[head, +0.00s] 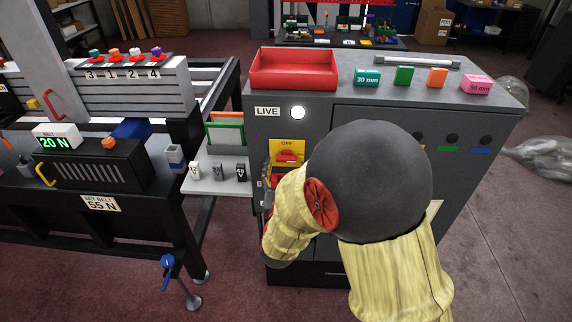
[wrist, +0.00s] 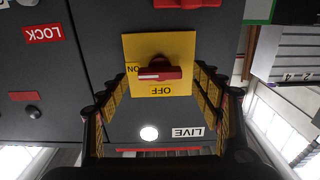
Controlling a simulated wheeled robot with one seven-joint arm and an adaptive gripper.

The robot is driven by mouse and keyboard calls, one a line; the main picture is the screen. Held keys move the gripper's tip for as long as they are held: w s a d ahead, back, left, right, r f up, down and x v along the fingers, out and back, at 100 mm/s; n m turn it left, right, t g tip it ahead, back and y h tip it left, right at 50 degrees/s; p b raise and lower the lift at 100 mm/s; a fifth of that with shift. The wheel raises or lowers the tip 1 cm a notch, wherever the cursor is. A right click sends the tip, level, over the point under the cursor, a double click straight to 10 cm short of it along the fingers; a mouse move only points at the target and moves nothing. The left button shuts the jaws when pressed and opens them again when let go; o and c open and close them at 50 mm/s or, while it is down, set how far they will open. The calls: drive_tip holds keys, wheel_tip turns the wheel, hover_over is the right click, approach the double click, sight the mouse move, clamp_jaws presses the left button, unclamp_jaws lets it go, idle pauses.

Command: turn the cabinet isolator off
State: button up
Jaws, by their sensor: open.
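The cabinet isolator shows in the head view as a red handle on a yellow plate (head: 287,150), partly hidden behind my arm. In the wrist view, which is upside down, the red handle (wrist: 160,73) lies level across its yellow plate (wrist: 140,47). Its white mark is at the ON side, and the OFF label is below it in the picture. My gripper (wrist: 162,78) is open and empty, its fingers to either side of the handle. I cannot tell whether they touch it. A white lamp labelled LIVE (head: 298,112) is lit on the grey cabinet (head: 390,115).
A red tray (head: 293,68) and several coloured blocks stand on the cabinet top. A small shelf (head: 217,178) with several small labelled pieces adjoins the cabinet's left side. The black belt bench (head: 100,165) stands at left. A red LOCK label (wrist: 43,33) shows in the wrist view.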

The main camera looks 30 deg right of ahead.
drive_tip(key=shift+x, duration=1.35)
drive_tip(key=shift+c, duration=0.8)
drive_tip(key=c, duration=1)
drive_tip(key=shift+r+n, duration=0.1)
drive_tip(key=shift+n, duration=0.2)
drive_tip(key=shift+n+p, duration=3.85)
drive_tip(key=shift+n, duration=4.75)
